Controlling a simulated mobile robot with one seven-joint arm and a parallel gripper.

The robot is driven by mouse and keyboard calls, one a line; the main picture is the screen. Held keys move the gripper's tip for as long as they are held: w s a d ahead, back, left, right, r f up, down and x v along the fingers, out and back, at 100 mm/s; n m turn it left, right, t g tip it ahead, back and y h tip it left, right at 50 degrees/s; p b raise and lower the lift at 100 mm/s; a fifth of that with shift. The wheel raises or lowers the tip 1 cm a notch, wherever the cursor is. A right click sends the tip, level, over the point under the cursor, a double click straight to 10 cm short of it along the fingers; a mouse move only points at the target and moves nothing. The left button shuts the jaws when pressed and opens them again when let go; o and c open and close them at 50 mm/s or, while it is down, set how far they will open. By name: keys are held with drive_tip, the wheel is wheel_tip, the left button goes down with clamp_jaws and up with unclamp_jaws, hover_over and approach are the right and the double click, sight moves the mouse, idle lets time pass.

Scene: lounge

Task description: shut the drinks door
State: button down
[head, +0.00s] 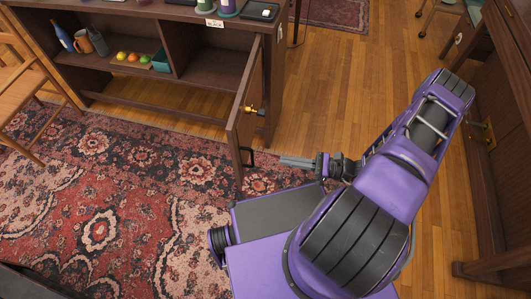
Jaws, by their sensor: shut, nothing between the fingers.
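The drinks door (242,108) is a wooden cabinet door standing open at the right end of the low dark cabinet (170,18). It swings out toward me over the rug. A brass knob or lock (251,110) is on its face, and a dark handle (248,157) is near its lower end. My gripper (284,161) is shut and empty. It is just right of the door's lower free end, pointing left, seemingly apart from it, though the exact gap is hard to tell.
Inside the cabinet stand a blue bottle (62,37), jugs, and a tray of several coloured balls (132,58). A wooden chair (30,80) is at the left. A dark wooden piece of furniture (500,110) stands close at the right. Bare floor (335,95) lies between.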

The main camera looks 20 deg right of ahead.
sight(236, 153)
drive_tip(key=p+x, duration=0.1)
drive_tip(key=x, duration=1.2)
drive_tip(key=shift+a+f, duration=0.1)
drive_tip(key=shift+a, duration=0.2)
drive_tip(key=shift+w+a, duration=0.1)
